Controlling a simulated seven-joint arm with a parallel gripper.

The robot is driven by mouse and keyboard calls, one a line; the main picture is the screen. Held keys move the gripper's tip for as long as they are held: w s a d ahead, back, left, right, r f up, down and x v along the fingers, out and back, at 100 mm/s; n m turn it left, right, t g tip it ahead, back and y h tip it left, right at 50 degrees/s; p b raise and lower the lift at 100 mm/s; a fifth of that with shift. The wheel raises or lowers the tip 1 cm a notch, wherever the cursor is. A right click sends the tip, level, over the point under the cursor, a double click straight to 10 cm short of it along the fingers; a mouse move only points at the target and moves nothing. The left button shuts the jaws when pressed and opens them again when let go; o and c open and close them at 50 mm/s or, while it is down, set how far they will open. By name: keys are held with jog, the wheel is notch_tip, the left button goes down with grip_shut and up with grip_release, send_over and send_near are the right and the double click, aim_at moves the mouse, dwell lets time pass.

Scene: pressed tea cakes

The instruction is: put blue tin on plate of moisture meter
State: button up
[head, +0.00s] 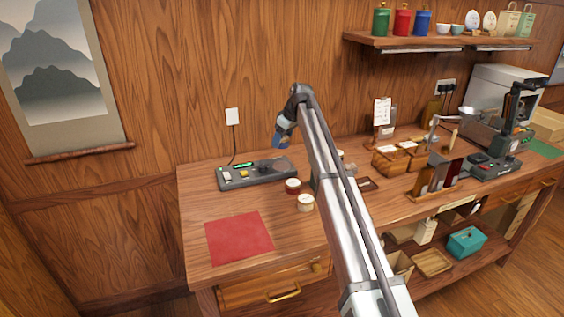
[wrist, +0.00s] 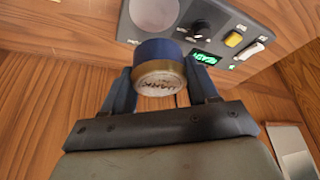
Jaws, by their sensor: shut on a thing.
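The blue tin (wrist: 152,52) has a blue side and a gold rim around a pale, printed end that faces the wrist camera. My gripper (wrist: 160,88) is shut on it, one dark finger on each side. In the head view, my gripper (head: 281,138) is in the air above the right part of the moisture meter; the tin there is small and hard to tell from the fingers. The moisture meter (head: 235,180) is a grey box at the table's back left, with a green lit display. Its round, pale plate (wrist: 153,12) shows beyond the tin in the wrist view.
A red-sided tin (head: 293,185) and a cream tin (head: 305,203) stand just in front of the meter. A red mat (head: 240,238) lies flat at the front left. Wooden boxes (head: 398,157) stand to the right of my arm. A cable runs up the wall behind the meter.

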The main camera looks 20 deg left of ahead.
aim_at(288, 144)
jog(key=shift+f, duration=4.25)
jog(key=shift+f, duration=0.15)
jog(key=o, duration=1.1)
jog(key=v, duration=1.2)
jog(key=shift+w+d, duration=0.1)
